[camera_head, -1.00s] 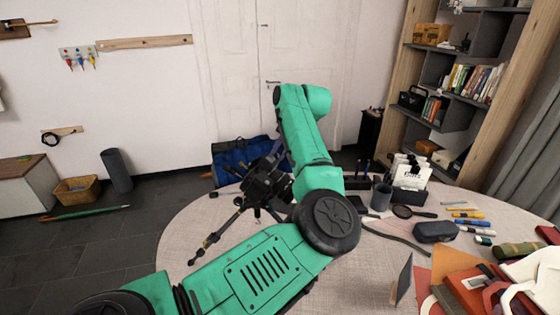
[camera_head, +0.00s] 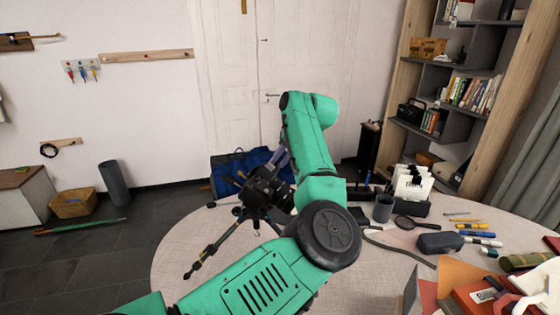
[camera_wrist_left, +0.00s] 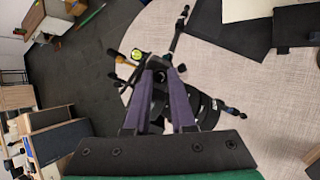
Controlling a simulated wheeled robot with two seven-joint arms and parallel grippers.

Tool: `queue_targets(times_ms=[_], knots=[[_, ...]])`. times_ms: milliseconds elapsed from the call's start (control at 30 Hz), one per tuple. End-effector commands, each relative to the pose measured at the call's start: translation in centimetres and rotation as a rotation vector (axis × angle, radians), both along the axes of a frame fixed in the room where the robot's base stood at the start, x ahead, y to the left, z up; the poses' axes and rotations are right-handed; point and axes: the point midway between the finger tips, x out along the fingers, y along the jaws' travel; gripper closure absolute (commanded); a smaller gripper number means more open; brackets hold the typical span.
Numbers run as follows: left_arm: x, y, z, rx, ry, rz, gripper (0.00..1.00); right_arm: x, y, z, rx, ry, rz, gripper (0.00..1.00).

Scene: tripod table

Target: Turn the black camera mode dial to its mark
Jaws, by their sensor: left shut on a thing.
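The black camera (camera_head: 266,189) sits on a small black tripod (camera_head: 215,247) at the left part of the round table. My left gripper (camera_head: 279,160) reaches the camera from above. In the left wrist view its two purple fingers (camera_wrist_left: 159,66) point down at the camera and are shut on a small dark round part between them, which I take as the mode dial (camera_wrist_left: 159,77). The dial's mark cannot be made out. The camera's lens (camera_wrist_left: 207,110) shows partly behind the right finger. My right gripper is not in view.
The round table (camera_head: 190,262) carries a grey mug (camera_head: 382,208), a magnifying glass (camera_head: 408,222), a dark case (camera_head: 440,243) and several markers to the right. A blue bag (camera_head: 228,172) lies behind the table. A shelf (camera_head: 430,130) stands at the back right.

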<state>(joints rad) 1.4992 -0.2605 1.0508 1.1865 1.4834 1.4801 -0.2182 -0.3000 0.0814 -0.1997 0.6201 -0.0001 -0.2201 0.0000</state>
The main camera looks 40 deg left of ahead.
Motion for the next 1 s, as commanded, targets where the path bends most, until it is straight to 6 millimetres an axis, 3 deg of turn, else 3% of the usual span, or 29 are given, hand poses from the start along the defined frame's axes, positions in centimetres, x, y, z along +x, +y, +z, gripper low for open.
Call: queue_targets(times_ms=[133, 167, 200, 233, 1000], knots=[[-0.02, -0.02, -0.07, -0.002, 0.001, 0.0, 1.0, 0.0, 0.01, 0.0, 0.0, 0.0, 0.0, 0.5], [-0.02, -0.02, -0.07, -0.002, 0.001, 0.0, 0.66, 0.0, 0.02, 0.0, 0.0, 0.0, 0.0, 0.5], [-0.02, -0.02, -0.07, -0.002, 0.001, 0.0, 0.5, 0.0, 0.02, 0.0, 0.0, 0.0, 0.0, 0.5], [-0.02, -0.03, -0.06, -0.002, 0.001, 0.0, 0.47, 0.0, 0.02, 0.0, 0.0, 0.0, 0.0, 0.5], [-0.06, 0.07, 0.14, -0.003, 0.013, -0.023, 0.47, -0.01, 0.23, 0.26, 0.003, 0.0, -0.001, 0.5]])
